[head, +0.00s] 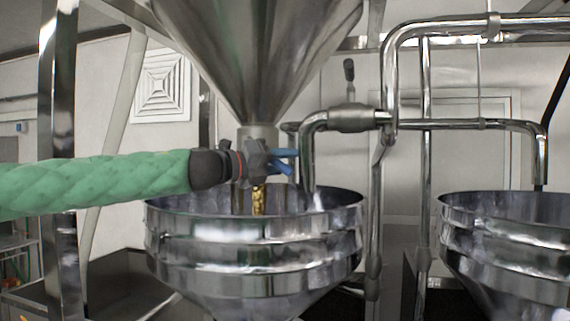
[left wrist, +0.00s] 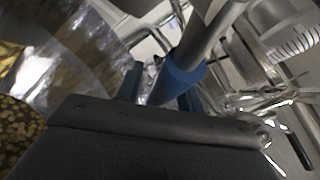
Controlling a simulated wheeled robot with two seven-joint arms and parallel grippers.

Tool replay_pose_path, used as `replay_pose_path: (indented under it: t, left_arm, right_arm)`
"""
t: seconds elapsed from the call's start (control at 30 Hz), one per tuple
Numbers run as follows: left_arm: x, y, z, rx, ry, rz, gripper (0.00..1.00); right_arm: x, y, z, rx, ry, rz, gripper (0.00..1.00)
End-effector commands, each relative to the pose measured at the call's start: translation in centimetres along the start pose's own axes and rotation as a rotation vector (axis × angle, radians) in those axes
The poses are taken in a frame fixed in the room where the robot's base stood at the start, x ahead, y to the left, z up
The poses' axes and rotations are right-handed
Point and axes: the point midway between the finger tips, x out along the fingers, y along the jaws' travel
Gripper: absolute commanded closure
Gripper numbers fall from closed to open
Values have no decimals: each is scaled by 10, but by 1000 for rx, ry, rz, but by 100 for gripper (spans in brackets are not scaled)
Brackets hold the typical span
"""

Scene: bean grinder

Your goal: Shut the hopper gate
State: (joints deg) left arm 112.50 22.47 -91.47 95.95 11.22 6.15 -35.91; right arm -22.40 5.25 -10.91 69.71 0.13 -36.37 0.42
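The steel hopper (head: 260,50) is a large cone at the top of the head view. Golden-brown beans (head: 258,201) show in a column below its outlet, over the left steel bowl (head: 255,245). My left gripper (head: 284,161) is in front of the outlet, with its blue fingers pointing right and apart. In the left wrist view, a grey rod with a blue sleeve (left wrist: 178,82), seemingly the gate handle, shows at the fingers (left wrist: 162,92). A gap shows between the sleeve and the left finger. I cannot tell whether they touch. The gate itself is hidden. My right gripper is out of view.
A second steel bowl (head: 510,235) stands at the right. Steel pipes (head: 388,90) with a black-knobbed valve lever (head: 349,70) run close to the right of the hopper. A steel post (head: 57,150) stands at the left. Beans (left wrist: 20,130) also show in the left wrist view.

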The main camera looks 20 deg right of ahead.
Motion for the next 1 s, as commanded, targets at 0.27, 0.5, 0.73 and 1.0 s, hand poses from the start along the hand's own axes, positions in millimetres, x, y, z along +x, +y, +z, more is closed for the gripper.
replay_pose_path:
  t: [0.27,0.5,0.73,1.0]
  left_arm:
    - [0,0,-1,0,2,0,60]
    - [-18,1,-1,0,0,1,60]
    - [-53,1,0,0,-1,1,60]
    - [-77,1,0,0,0,0,60]
  right_arm:
    - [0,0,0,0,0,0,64]
    - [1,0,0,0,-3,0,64]
    - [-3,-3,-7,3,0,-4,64]
    - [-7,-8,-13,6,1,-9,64]
